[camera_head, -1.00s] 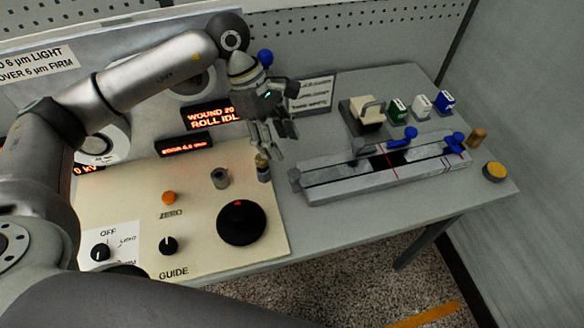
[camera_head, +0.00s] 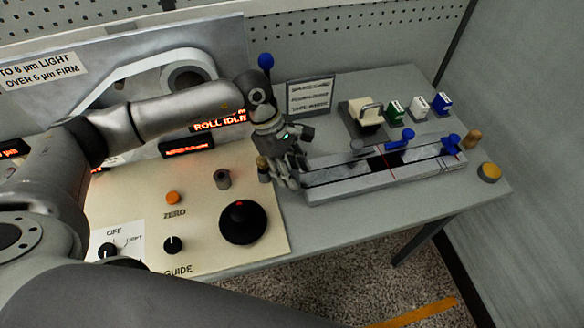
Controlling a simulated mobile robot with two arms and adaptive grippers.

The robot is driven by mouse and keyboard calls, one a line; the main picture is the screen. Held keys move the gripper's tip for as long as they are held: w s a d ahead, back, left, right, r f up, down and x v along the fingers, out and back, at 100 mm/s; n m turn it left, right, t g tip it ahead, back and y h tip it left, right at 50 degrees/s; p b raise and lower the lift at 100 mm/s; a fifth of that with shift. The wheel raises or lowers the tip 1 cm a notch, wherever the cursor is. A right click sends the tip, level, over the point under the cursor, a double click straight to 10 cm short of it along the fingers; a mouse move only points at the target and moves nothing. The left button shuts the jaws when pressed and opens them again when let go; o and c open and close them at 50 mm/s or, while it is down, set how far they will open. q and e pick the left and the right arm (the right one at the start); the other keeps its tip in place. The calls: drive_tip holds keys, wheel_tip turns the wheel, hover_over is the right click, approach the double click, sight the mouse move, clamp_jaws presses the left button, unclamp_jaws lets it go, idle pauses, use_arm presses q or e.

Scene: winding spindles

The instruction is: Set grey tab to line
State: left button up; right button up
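A long grey rail fixture (camera_head: 330,191) lies on the bench, with a dark channel and a thin red line (camera_head: 390,168) across it. A small grey knob (camera_head: 356,146) stands at its back edge, left of the red line. A blue lever (camera_head: 402,140) and a blue clamp (camera_head: 452,143) sit farther right. My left gripper (camera_head: 290,178) points down at the rail's left end, where it hides the grey tab seen there earlier. Whether its fingers touch or hold that tab cannot be told. My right gripper is out of view.
A cream control panel (camera_head: 190,225) with a large black knob (camera_head: 242,222) and an orange button (camera_head: 173,198) lies left of the rail. Behind stand a sign (camera_head: 310,96), a cream block (camera_head: 364,115) and green, white and blue blocks. A yellow button (camera_head: 489,172) is at right.

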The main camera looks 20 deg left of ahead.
use_arm(q)
clamp_jaws()
drive_tip(key=shift+w+d+f+b, duration=0.15)
drive_tip(key=shift+w+d+b, duration=0.15)
drive_tip(key=shift+b, duration=0.2)
drive_tip(key=w+d+b, duration=0.1)
drive_tip(key=b, duration=0.1)
drive_tip(key=w+d+b, duration=0.1)
drive_tip(key=d, duration=0.1)
drive_tip(key=shift+w+d+b, duration=0.1)
drive_tip(key=shift+d+b, duration=0.1)
drive_tip(key=shift+b, duration=0.2)
drive_tip(key=shift+w+d, duration=0.15)
drive_tip(key=shift+d, duration=0.05)
drive_tip(key=shift+r, duration=0.2)
